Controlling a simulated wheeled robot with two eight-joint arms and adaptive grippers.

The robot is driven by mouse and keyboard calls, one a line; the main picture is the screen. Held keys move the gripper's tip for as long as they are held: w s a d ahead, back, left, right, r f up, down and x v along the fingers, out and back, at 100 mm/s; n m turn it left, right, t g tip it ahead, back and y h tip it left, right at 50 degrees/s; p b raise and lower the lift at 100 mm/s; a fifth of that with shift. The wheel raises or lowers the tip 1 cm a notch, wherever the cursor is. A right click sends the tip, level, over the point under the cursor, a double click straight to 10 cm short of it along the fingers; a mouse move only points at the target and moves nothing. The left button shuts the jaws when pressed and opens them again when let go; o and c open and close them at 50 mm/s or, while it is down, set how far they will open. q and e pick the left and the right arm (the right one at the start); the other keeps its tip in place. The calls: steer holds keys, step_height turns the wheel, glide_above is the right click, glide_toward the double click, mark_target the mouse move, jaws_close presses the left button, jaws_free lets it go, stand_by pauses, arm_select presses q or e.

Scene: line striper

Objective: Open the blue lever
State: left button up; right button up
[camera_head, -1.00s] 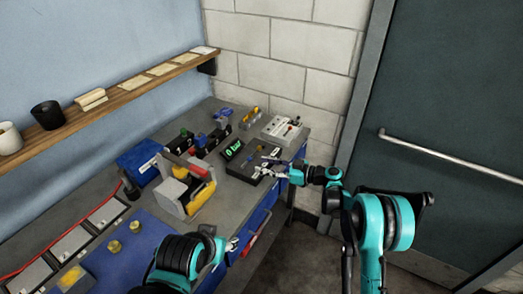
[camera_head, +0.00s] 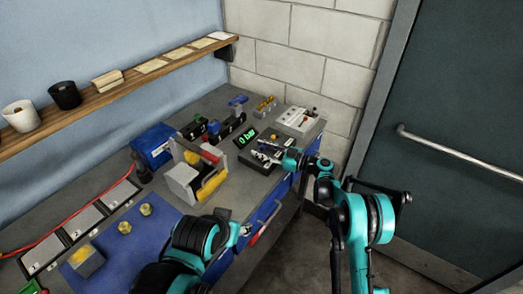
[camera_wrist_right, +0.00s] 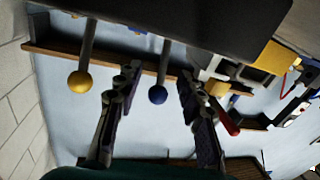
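The blue lever (camera_wrist_right: 158,94) shows in the right wrist view as a rod with a blue ball knob. My right gripper (camera_wrist_right: 158,103) is open, with one finger on each side of the blue knob and visible gaps between. A lever with a yellow knob (camera_wrist_right: 80,82) stands to the left, outside the fingers. In the head view my right gripper (camera_head: 265,152) is over the black box beside the green "0 bar" display (camera_head: 246,138); the blue knob is hard to make out there.
A grey and yellow machine with a red part (camera_head: 196,172) stands left of the black box. A grey control box (camera_head: 298,121) is behind it to the right. A blue box (camera_head: 153,146) and a blue mat (camera_head: 150,245) lie farther left. A shelf (camera_head: 120,88) runs along the wall.

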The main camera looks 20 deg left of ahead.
jaws_close()
stand_by(0.5)
